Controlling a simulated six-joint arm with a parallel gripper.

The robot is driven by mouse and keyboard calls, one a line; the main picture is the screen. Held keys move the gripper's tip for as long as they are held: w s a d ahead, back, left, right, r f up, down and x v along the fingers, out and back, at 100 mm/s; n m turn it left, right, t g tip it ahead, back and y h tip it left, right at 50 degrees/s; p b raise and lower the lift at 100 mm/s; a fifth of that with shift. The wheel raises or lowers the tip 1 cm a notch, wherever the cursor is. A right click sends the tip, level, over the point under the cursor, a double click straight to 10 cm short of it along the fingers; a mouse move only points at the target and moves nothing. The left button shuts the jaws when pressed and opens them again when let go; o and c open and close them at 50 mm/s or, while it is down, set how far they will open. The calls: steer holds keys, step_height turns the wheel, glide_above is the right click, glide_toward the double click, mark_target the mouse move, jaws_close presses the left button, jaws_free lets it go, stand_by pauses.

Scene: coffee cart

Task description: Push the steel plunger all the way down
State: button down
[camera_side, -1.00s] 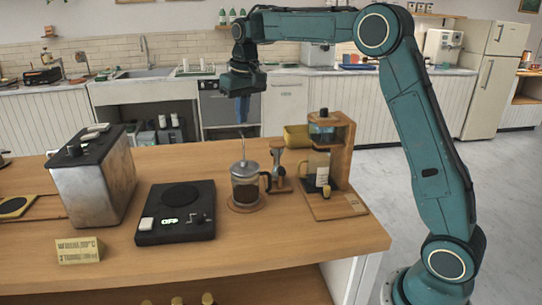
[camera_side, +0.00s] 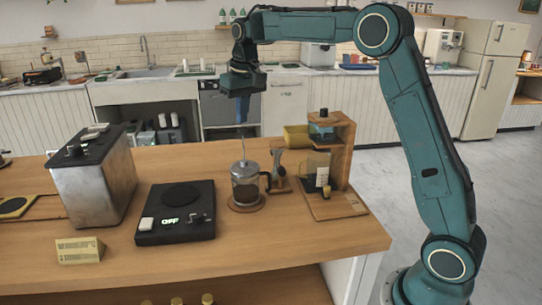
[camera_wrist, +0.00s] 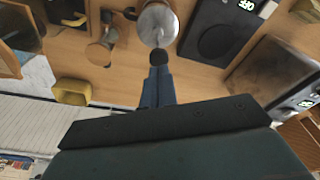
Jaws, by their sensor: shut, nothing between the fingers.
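The French press (camera_side: 245,183) stands upright on a round wooden coaster (camera_side: 246,204). It has a glass body, a dark handle on its right and dark contents low inside. Its steel plunger rod (camera_side: 243,148) rises well above the lid. My gripper (camera_side: 241,119) is shut and empty, pointing down over the top of the rod. In the wrist view the blue fingers of my gripper (camera_wrist: 157,85) lie together, with the dark plunger knob (camera_wrist: 159,57) just beyond their tips and the steel lid (camera_wrist: 157,25) behind it. I cannot tell whether the fingertips touch the knob.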

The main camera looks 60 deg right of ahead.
mark_target(244, 135)
steer(key=shift+f, duration=4.45)
stand_by(2.0)
steer(key=shift+r, duration=4.05)
